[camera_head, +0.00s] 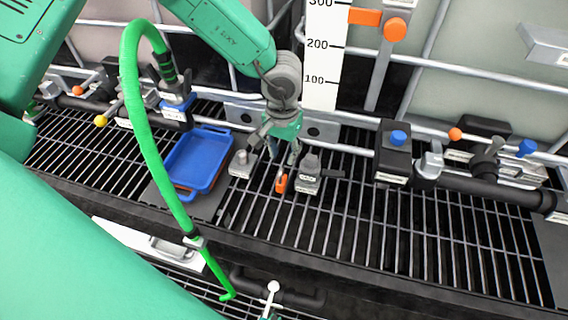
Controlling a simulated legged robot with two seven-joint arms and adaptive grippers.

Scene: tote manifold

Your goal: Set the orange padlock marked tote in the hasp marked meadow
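The orange padlock (282,184) is small and shows just above the grating, between two grey blocks. My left gripper (281,156) reaches down from the top, with its fingers just above the padlock. The fingertips are small and partly overlap the things behind, so I cannot tell whether they are closed on the padlock. The left grey block (242,164) and the right grey block (309,181) carry labels too small to read. I cannot tell which fitting is the hasp marked meadow. My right gripper is not in view.
A blue tray (198,160) lies left of the blocks. A green hose (146,128) arcs across the left side. Pipes and valves with coloured knobs (398,138) line the back. A white scale board (322,60) stands behind my gripper. The grating (400,235) at front right is clear.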

